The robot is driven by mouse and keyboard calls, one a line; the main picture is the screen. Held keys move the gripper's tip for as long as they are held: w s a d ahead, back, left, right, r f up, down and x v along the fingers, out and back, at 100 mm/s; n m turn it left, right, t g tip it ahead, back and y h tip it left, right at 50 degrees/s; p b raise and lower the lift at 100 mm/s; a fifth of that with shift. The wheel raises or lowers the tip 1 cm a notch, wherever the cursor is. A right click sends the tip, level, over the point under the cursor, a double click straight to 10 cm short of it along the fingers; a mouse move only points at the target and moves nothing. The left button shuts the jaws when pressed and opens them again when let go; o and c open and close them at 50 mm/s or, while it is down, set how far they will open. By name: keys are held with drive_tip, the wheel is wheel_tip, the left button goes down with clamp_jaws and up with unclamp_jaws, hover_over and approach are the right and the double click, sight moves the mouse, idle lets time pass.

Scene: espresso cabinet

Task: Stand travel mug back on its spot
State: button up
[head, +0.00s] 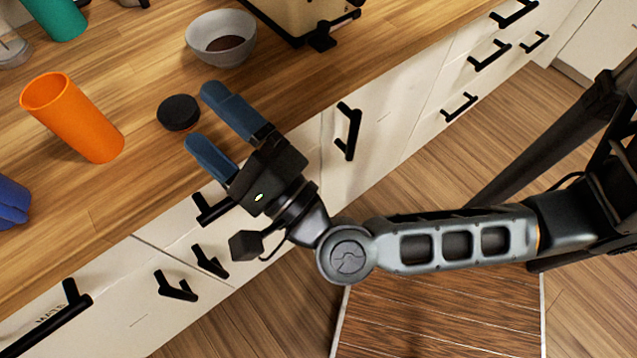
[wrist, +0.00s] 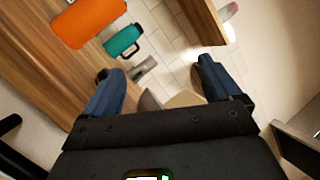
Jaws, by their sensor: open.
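A tall orange open-topped cup (head: 85,120), the likeliest travel mug, stands on the wooden counter at left. It also shows at the upper left of the wrist view (wrist: 88,22). A black round disc (head: 178,113) lies on the counter between the cup and my gripper (head: 205,118). My gripper is open and empty at the counter's front edge, its blue fingers pointing toward the disc. In the wrist view nothing is between the fingers (wrist: 160,72). No marked spot for the mug can be made out.
A grey bowl (head: 221,40) with dark contents stands behind the fingers, beside a machine (head: 300,18). A teal mug (head: 58,15) with a handle (wrist: 123,42) is at back left. A blue object (head: 12,202) is cut off at left. Drawer handles (head: 348,130) project below the edge.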

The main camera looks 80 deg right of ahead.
drive_tip(key=s+f+n+g+y, duration=0.3)
drive_tip(key=s+n, duration=0.6)
drive_tip(key=n, duration=0.4)
drive_tip(key=s+a+f+n+g+y, duration=0.1)
drive_tip(key=s+f+n+g+y, duration=0.1)
drive_tip(key=s+n+y, duration=0.3)
drive_tip(key=s+n+g, duration=0.1)
drive_tip(key=s+n, duration=0.3)
drive_tip(key=n, duration=0.4)
drive_tip(key=shift+s+f+n, duration=0.25)
drive_tip(key=shift+f+n, duration=0.05)
drive_tip(key=shift+f, duration=0.1)
